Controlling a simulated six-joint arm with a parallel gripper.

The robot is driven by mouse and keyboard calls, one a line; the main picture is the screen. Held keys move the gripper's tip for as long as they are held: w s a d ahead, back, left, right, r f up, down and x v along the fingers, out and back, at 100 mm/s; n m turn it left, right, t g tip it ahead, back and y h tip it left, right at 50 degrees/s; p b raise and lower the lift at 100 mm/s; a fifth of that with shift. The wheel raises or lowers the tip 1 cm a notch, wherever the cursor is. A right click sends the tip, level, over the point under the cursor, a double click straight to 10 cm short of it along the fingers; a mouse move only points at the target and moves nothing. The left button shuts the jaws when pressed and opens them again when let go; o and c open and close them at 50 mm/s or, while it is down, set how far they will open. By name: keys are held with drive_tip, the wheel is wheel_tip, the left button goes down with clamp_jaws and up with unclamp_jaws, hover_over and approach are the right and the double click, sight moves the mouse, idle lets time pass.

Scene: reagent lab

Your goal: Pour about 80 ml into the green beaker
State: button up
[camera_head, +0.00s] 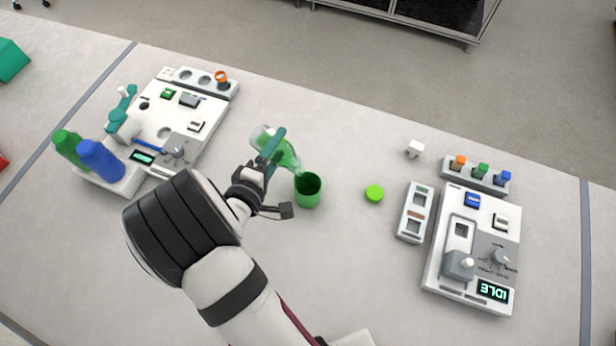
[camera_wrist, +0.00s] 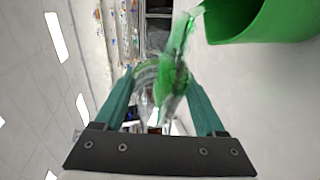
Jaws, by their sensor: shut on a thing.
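The green beaker (camera_head: 308,190) stands on the table right of my gripper; part of it fills the upper right of the wrist view (camera_wrist: 262,22). My gripper (camera_head: 272,146) is shut on a clear bottle (camera_head: 284,154) with green liquid in it. The bottle is tilted, with its mouth by the beaker's rim. In the wrist view the bottle (camera_wrist: 172,78) is between the two teal fingers, and green liquid shows toward its mouth next to the beaker. I cannot tell how much liquid is inside the beaker.
A bright green cap (camera_head: 374,194) lies right of the beaker. A white device (camera_head: 470,250) and a rack of small vials (camera_head: 476,174) stand farther right. Another white device (camera_head: 180,120) and green and blue bottles (camera_head: 100,160) stand left. Table between beaker and cap is clear.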

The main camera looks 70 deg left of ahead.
idle(0.4)
drive_tip(key=shift+d+r+m+y, duration=0.1)
drive_tip(key=shift+r+m+y, duration=0.2)
drive_tip(key=shift+m+y, duration=0.15)
idle(0.7)
drive_tip(key=shift+s+a+n+h, duration=0.1)
drive_tip(key=shift+a+n+h, duration=0.15)
drive_tip(key=shift+n+h, duration=0.5)
drive_tip(key=shift+s+a+f+n+h, duration=0.1)
drive_tip(key=shift+a+f+n+h, duration=0.1)
drive_tip(key=shift+f+n, duration=0.15)
drive_tip(key=shift+s+a+f+n+h, duration=0.1)
drive_tip(key=shift+f+n+h, duration=0.1)
drive_tip(key=shift+f+n, duration=0.15)
drive_tip(key=shift+w+d+f+n+h, duration=0.1)
drive_tip(key=shift+d+f+n+h, duration=0.05)
drive_tip(key=shift+f+n+h, duration=0.5)
drive_tip(key=shift+r, duration=0.1)
